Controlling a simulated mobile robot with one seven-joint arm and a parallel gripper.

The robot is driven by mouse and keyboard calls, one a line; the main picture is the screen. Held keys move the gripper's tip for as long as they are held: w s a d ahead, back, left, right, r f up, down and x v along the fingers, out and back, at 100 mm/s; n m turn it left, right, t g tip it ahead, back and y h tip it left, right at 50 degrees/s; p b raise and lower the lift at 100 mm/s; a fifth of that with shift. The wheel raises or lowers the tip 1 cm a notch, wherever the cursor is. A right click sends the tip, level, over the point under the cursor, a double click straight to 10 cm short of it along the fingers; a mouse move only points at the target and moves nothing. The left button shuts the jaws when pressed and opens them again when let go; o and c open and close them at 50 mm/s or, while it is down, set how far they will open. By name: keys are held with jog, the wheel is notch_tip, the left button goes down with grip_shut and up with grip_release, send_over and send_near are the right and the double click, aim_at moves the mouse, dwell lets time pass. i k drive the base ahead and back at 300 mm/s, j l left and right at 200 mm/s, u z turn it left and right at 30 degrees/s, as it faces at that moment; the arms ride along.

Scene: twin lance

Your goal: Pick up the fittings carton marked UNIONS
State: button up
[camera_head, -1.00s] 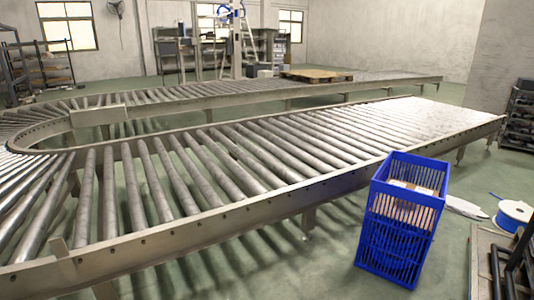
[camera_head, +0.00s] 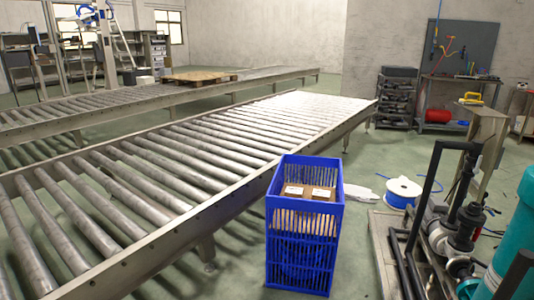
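A tall blue plastic crate (camera_head: 301,245) with slatted sides stands on the floor beside the roller conveyor. Inside it, near the top, brown cardboard (camera_head: 305,193) shows with two white labels on it. It may be two cartons side by side; I cannot tell. The labels are too small to read, so I cannot tell whether either says UNIONS. The crate walls hide the lower part of the contents. My gripper is not in view.
The roller conveyor (camera_head: 150,200) runs along the left. A blue hose reel (camera_head: 403,190) lies on the floor behind the crate to the right. Pumps and black pipes (camera_head: 462,215) crowd the right. A workbench (camera_head: 455,100) stands at the back right.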

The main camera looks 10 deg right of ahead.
aim_at(324, 196)
jog(key=i+z, duration=0.35)
jog(key=i+j+z, duration=0.1)
jog(key=i+z, duration=0.2)
jog(key=i, duration=2.4)
